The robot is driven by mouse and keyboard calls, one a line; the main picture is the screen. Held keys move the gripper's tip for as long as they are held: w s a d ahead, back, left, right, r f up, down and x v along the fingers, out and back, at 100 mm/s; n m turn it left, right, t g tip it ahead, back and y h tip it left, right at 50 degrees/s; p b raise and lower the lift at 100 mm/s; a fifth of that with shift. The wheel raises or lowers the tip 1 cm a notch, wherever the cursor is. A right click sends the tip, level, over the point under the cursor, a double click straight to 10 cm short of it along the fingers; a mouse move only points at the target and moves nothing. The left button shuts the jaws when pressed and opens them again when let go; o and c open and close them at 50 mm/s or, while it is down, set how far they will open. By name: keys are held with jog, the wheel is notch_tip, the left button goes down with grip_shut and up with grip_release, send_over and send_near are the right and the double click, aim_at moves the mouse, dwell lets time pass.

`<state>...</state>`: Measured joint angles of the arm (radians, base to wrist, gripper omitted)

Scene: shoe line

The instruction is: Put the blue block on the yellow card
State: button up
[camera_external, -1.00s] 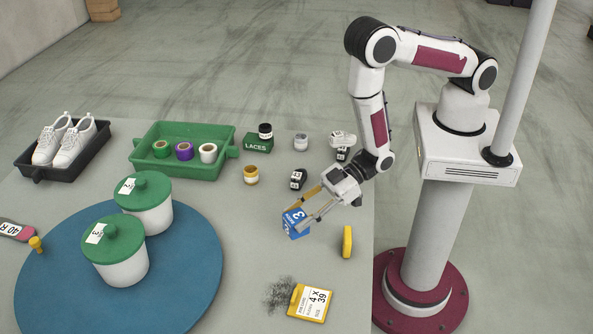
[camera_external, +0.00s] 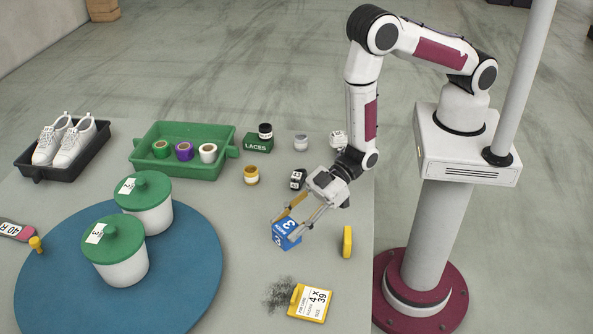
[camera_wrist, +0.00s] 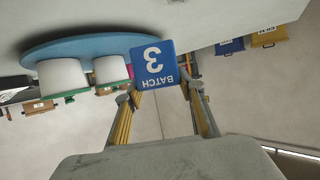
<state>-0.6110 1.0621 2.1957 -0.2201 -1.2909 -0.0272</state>
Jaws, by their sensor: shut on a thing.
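In the wrist view the block (camera_wrist: 155,65) shows upside down between the fingers of my gripper (camera_wrist: 160,88). Its height above the table is hard to tell. The yellow card (camera_external: 311,303) lies at the front of the table with a white label reading 4 x 39. The block is behind and slightly left of it in the outside view.
Two white pots with green lids stand on the blue mat (camera_external: 40,285). A yellow piece (camera_external: 347,241) stands right of the block. A dark smudge (camera_external: 281,294) lies left of the card. A green tray (camera_external: 225,133) and small jars are farther back. The card's surface is clear.

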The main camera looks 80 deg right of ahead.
jog(key=s+a+n+g+y, duration=0.3)
jog(key=s+a+n+g, duration=0.4)
jog(key=a+n+g, duration=0.1)
jog(key=shift+a+f+g+y, duration=0.3)
jog(key=shift+a+g, duration=0.2)
jog(key=shift+a, duration=0.6)
send_over(310, 299)
jog(key=shift+f, duration=2.9)
jog(key=shift+f, duration=0.15)
jog(key=shift+f, duration=1.95)
jog(key=shift+f, duration=0.1)
